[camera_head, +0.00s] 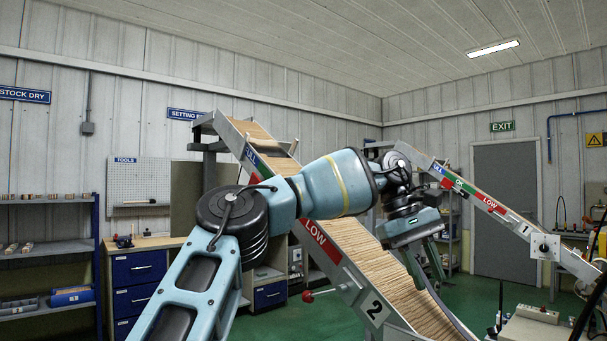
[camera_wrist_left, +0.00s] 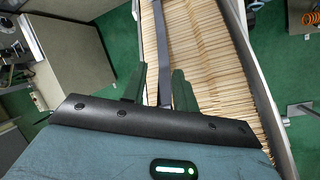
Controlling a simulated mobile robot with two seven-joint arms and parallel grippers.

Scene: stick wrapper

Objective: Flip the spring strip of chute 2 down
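Chute 2 (camera_head: 375,308) is a sloping channel filled with wooden sticks, with a red LOW mark on its side rail. Its sticks also show in the left wrist view (camera_wrist_left: 215,70). The spring strip (camera_wrist_left: 161,45) is a long, narrow grey band above the sticks. In the head view a thin grey curve (camera_head: 449,309) below the gripper looks like the same strip. My left gripper (camera_head: 427,276) hangs over the chute, fingers down. In the left wrist view its green fingers (camera_wrist_left: 159,88) stand apart with the strip between them, nearer the right finger. I cannot tell whether they touch it. My right gripper is not in view.
Chute 1 (camera_head: 525,228) slopes down at the right. A lever with a red knob (camera_head: 308,296) sticks out beside chute 2. Blue drawer cabinets (camera_head: 138,268) and a shelf (camera_head: 45,252) stand at the left.

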